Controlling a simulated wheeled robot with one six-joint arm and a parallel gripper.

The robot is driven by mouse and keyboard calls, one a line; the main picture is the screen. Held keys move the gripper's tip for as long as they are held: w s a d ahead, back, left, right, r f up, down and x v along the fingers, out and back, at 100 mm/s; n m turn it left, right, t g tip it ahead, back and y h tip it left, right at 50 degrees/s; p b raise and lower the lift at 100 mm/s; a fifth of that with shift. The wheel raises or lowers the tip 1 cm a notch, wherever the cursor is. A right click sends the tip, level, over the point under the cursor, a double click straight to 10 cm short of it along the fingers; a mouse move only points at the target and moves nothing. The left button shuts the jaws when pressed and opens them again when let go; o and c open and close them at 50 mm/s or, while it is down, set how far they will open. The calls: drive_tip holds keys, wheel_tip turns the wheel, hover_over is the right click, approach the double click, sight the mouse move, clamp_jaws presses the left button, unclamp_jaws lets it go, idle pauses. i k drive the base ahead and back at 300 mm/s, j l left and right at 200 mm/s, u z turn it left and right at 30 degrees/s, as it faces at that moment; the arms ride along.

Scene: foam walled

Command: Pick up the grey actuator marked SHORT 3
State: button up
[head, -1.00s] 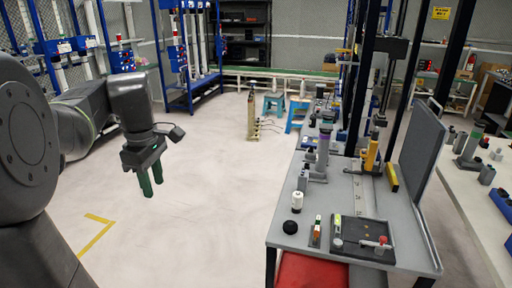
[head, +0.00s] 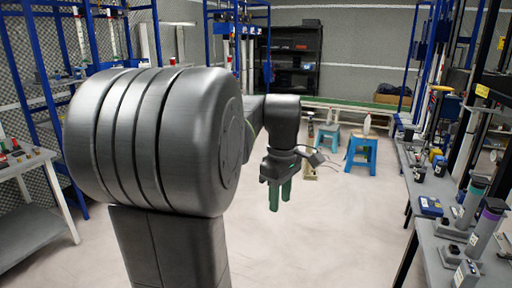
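No marking SHORT 3 can be read in the head view, so I cannot tell which thing is the actuator. Grey cylinders stand on the right bench: one with a teal top (head: 470,203) and one with a purple ring (head: 487,232). A small grey piece with a pale label (head: 466,273) stands at the lower right. My gripper (head: 279,197) has green fingers that point down over the open floor, left of the bench. A gap shows between the fingers, and nothing is seen between them. My arm hides part of the left and middle.
The right bench (head: 428,228) carries a blue box (head: 430,206) and other small parts. Blue stools (head: 361,152) stand at the back. A white table (head: 45,190) is at the left.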

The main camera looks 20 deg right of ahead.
sight(451, 257)
drive_tip(key=i+l+z, duration=0.15)
drive_tip(key=i+z, duration=0.15)
drive_tip(key=z, duration=0.15)
drive_tip(key=i+l+z, duration=0.1)
drive_tip(key=i+z, duration=0.15)
drive_tip(key=z, duration=0.2)
drive_tip(key=i+z, duration=0.3)
drive_tip(key=z, duration=0.15)
drive_tip(key=i+j+z, duration=0.2)
drive_tip(key=z, duration=0.3)
drive_tip(key=i+l+z, duration=0.2)
drive_tip(key=i+z, duration=0.2)
drive_tip(key=i, duration=0.25)
drive_tip(key=i+z, duration=0.45)
drive_tip(key=i, duration=0.15)
